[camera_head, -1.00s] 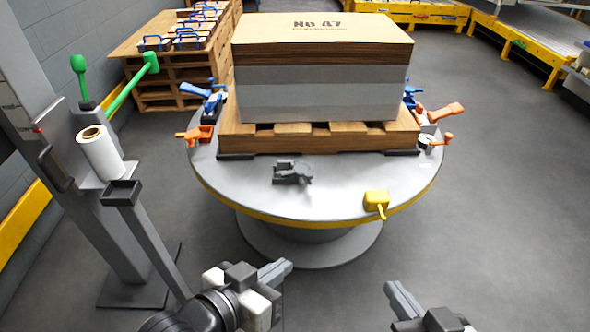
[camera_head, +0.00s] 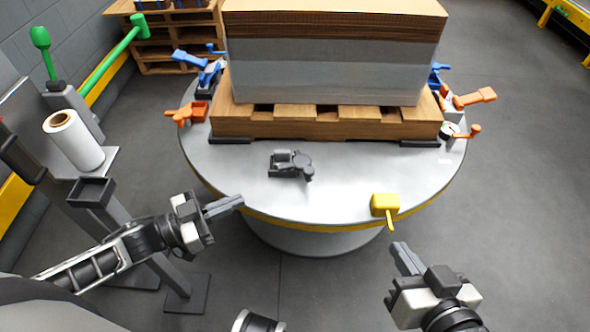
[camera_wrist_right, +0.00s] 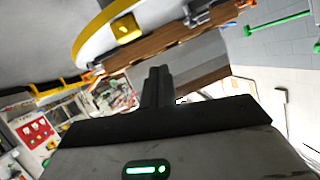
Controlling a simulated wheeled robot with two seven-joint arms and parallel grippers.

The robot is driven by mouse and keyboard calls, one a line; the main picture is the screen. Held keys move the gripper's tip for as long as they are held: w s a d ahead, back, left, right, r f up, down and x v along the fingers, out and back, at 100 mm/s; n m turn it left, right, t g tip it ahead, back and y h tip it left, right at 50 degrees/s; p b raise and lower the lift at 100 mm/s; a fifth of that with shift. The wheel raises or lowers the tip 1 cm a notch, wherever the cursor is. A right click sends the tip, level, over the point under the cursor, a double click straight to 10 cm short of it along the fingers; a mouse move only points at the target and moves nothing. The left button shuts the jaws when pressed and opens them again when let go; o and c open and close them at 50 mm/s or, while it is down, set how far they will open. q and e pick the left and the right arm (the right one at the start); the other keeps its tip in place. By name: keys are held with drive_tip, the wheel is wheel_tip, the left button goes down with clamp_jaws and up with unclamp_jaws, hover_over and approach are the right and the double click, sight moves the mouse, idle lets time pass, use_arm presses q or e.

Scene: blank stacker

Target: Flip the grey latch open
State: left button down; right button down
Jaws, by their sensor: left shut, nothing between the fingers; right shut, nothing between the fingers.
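The grey latch (camera_head: 291,164) sits on the near part of the round grey table (camera_head: 350,175), in front of the pallet. Its dark arm lies low, with a rounded end to the right. My left gripper (camera_head: 240,201) is shut and empty, off the table's near left edge, left of and nearer than the latch. My right gripper (camera_head: 396,247) is shut and empty in front of the table's near right edge, below the yellow lever (camera_head: 385,205).
A wooden pallet (camera_head: 262,128) with a tall stack of sheets (camera_head: 330,70) fills the table's back. Orange (camera_head: 186,115) and blue (camera_head: 208,70) clamps stand at its sides. A post with a paper roll (camera_head: 75,140) and a small dark tray (camera_head: 90,191) stands at left.

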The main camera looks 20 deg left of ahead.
use_arm(q)
drive_tip(key=shift+s, duration=0.15)
use_arm(e)
drive_tip(key=shift+s, duration=0.1)
use_arm(q)
drive_tip(key=shift+d, duration=0.1)
drive_tip(key=b+x, duration=0.3)
drive_tip(key=x, duration=0.9)
drive_tip(key=shift+w+d, duration=0.2)
drive_tip(key=shift+w, duration=0.15)
drive_tip(key=shift+w+d, duration=0.45)
use_arm(e)
drive_tip(key=shift+a+r+m+t+y, duration=0.15)
drive_tip(key=shift+a+r+t+y, duration=0.15)
drive_tip(key=shift+r, duration=0.2)
drive_tip(key=shift+a+r+m+t+y, duration=0.2)
drive_tip(key=shift+r+t+y, duration=0.1)
drive_tip(key=shift+r, duration=0.15)
drive_tip(key=shift+d, duration=0.1)
